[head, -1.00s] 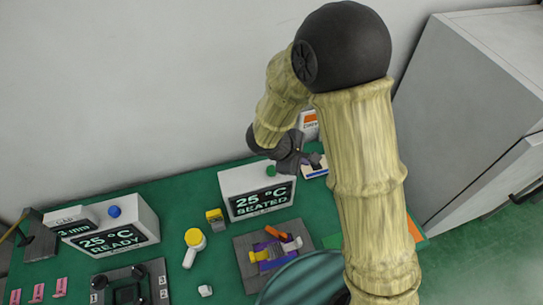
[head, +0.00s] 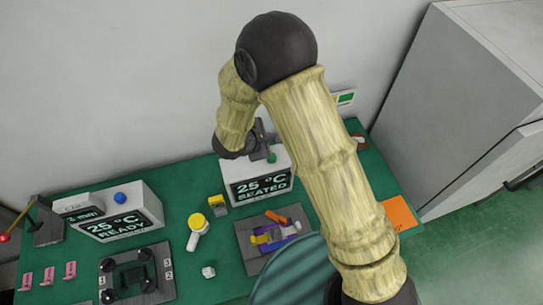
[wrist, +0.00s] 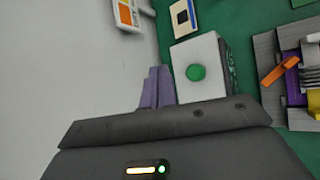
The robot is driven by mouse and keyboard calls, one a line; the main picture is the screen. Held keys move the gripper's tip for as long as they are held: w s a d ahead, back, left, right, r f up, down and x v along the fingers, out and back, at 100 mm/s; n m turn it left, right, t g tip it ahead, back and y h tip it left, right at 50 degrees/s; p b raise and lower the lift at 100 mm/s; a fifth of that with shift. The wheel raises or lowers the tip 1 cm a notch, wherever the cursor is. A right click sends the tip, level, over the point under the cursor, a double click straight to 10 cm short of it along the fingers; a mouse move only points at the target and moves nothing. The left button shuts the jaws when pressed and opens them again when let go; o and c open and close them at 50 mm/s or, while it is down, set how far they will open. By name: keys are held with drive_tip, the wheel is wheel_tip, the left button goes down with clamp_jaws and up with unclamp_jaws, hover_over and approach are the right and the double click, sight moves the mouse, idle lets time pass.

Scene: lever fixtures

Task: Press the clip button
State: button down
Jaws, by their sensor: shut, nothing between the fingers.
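A green button (head: 271,158) sits on top of the white box (head: 281,161) whose dark display (head: 261,188) reads 25 °C SEATED. A blue button (head: 120,198) sits on another white box, reading 25 °C READY, to the left. I cannot read which button is the clip's. My gripper (head: 266,145) is at the back of the SEATED box, close to the green button, partly hidden by my arm. In the wrist view, my gripper's fingers (wrist: 157,88) are shut and empty, left of the green button (wrist: 195,72). Contact with the box is not clear.
A grey fixture (head: 251,241) with purple, yellow and orange parts lies in front of the SEATED box. The wall (wrist: 75,60) is close behind my gripper.

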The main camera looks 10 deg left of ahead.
wheel_tip(320, 180, down, 6)
drive_tip(key=b, duration=0.3)
drive_tip(key=shift+r, duration=0.25)
drive_tip(key=shift+f+b, duration=0.65)
drive_tip(key=shift+b, duration=0.25)
drive_tip(key=shift+f+b, duration=0.9)
drive_tip(key=shift+b, duration=0.65)
idle(1.8)
drive_tip(key=shift+r, duration=0.15)
drive_tip(key=shift+r+p, duration=0.35)
drive_tip(key=shift+r, duration=0.5)
drive_tip(key=shift+r, duration=0.1)
drive_tip(key=shift+r+p, duration=1.3)
drive_tip(key=shift+r, duration=1.1)
